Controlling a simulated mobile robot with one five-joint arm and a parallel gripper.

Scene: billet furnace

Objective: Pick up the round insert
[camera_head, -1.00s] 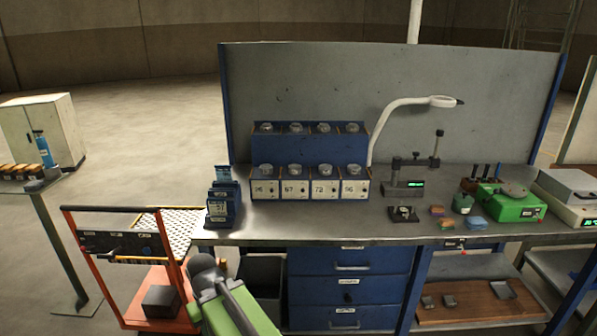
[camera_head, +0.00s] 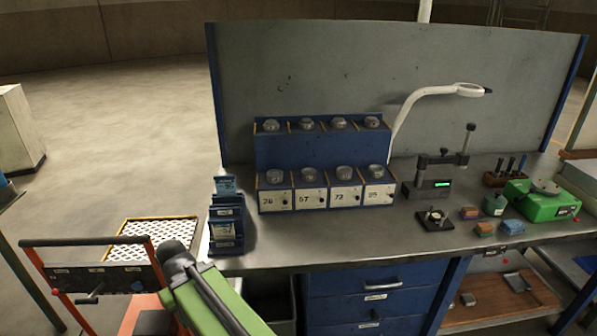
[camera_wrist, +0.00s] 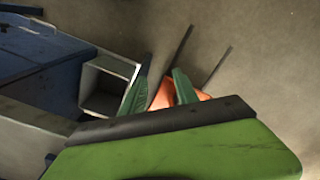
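Several round grey metal pieces sit on a blue two-tier rack (camera_head: 292,152) on the bench. The front row includes a left piece (camera_head: 275,176) and a right piece (camera_head: 376,171); the back row includes a left piece (camera_head: 270,125). A small round piece (camera_head: 435,214) also sits on a black square fixture (camera_head: 425,224). I cannot tell which is the round insert. My gripper (camera_wrist: 160,88) shows two green fingers spread apart with nothing between them. It is away from the rack, over the floor beside the bench.
A grey bench top (camera_head: 320,232) carries a white lamp arm (camera_head: 415,101), a blue holder (camera_head: 227,222) and a green device (camera_head: 541,202). An orange-framed cart (camera_head: 90,242) stands left of the bench. Bare bench lies in front of the rack. An open grey bin (camera_wrist: 107,88) shows below.

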